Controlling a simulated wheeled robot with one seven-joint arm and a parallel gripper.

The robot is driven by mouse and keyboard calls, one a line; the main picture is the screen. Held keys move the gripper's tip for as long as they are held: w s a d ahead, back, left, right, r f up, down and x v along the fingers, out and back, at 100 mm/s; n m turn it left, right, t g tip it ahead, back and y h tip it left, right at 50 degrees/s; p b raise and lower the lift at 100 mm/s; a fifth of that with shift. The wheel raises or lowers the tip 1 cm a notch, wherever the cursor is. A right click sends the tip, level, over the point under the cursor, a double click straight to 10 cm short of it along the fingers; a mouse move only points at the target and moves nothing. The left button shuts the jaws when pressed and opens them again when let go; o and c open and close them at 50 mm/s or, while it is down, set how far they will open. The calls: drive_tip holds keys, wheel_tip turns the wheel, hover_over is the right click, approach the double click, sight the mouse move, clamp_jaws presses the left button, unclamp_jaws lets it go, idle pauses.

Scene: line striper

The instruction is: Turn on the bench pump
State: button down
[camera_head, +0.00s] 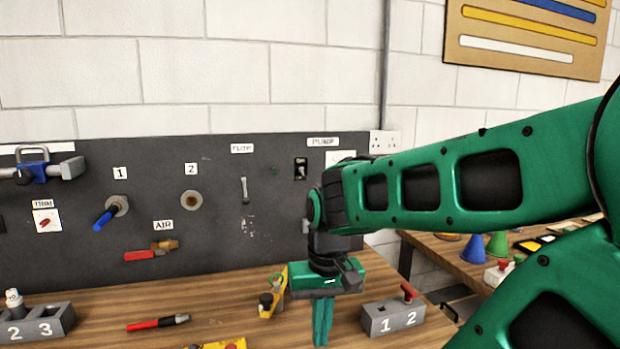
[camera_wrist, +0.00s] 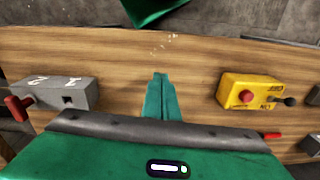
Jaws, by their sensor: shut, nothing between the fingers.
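A black switch (camera_head: 300,169) is mounted on the dark wall panel, just below and left of a PUMP label (camera_head: 323,141). Its position is too small to read. A yellow control box (camera_wrist: 247,92) with a red button, a black-knobbed lever and ON and OFF lettering sits on the bench; its top edge shows in the head view (camera_head: 215,345). Which way its lever is set is unclear. My gripper (camera_head: 321,336) is shut and empty, pointing down over the bench, below and in front of the panel switch. In the wrist view its fingers (camera_wrist: 160,85) are together, apart from the yellow box.
A grey block (camera_head: 393,318) marked 1 and 2 with a red-handled piece stands right of my gripper. A yellow item (camera_head: 283,287) with a black knob stands close on its left.

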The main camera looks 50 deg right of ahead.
drive_tip(key=w+d+r+m+t, duration=0.25)
drive_tip(key=w+d+r, duration=0.25)
drive_tip(key=w, duration=0.3)
drive_tip(key=m+t+h, duration=0.2)
drive_tip(key=m+t, duration=0.4)
drive_tip(key=m, duration=0.7)
approach(303, 174)
drive_tip(key=s+d+f, duration=0.2)
drive_tip(key=s+d, duration=0.1)
drive_tip(key=d, duration=0.2)
drive_tip(key=shift+s+d+r, duration=0.1)
drive_tip(key=shift+s, duration=0.15)
drive_tip(key=shift+w, duration=0.1)
drive_tip(key=x, duration=1)
drive_tip(key=shift+a+r, duration=0.3)
drive_tip(key=shift+a, duration=0.3)
drive_tip(key=shift+a+r, duration=0.25)
drive_tip(key=shift+a, duration=0.35)
drive_tip(key=shift+w+a+r, duration=0.1)
drive_tip(key=shift+a+r, duration=0.2)
drive_tip(key=shift+a, duration=0.45)
